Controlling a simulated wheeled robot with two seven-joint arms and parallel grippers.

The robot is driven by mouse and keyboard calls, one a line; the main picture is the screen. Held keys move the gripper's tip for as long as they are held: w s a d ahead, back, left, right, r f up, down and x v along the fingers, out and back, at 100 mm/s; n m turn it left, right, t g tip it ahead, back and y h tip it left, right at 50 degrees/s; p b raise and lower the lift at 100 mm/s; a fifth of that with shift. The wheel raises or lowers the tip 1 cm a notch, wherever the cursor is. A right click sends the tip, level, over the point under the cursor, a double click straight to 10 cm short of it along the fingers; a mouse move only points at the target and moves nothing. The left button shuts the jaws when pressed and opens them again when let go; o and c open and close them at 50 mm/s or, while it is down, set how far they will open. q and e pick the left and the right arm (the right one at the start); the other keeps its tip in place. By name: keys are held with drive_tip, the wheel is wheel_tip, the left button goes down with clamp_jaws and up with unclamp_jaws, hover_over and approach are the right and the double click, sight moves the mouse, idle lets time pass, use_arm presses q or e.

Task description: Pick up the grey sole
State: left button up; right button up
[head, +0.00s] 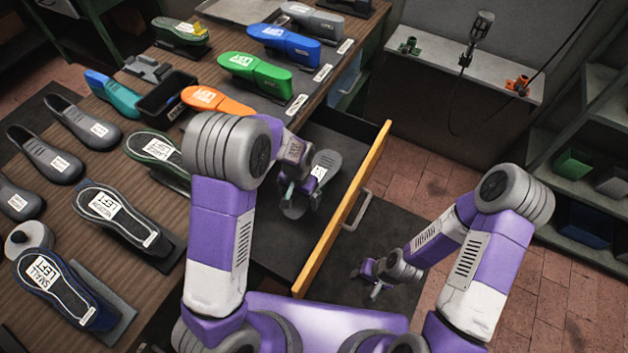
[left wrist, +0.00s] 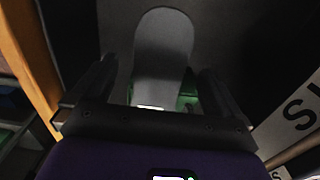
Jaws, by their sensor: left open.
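The grey sole (head: 328,160) lies in the open drawer, with a white label on it; part of it is hidden by my left gripper. My left gripper (head: 301,194) reaches down into the drawer over the sole. In the left wrist view the sole (left wrist: 163,50) shows its rounded end beyond and between the two open fingers, lined up with the gap. Its near part is hidden by the gripper body. I cannot tell whether the fingers touch it. My right gripper (head: 375,281) hangs low over the floor mat, away from the drawer; its jaws are too small to judge.
The drawer's yellow front (head: 350,200) with its handle stands beside my left arm. Something green (left wrist: 188,98) shows near the sole in the left wrist view. The bench (head: 185,215) above carries several shoes and coloured soles. A shelf unit (head: 590,130) stands at the right.

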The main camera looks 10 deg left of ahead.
use_arm(q)
drive_tip(key=shift+f, duration=0.25)
drive_tip(key=shift+f, duration=0.25)
idle(0.3)
drive_tip(key=shift+c, duration=0.2)
drive_tip(key=shift+w, duration=0.1)
drive_tip(key=c, duration=1.1)
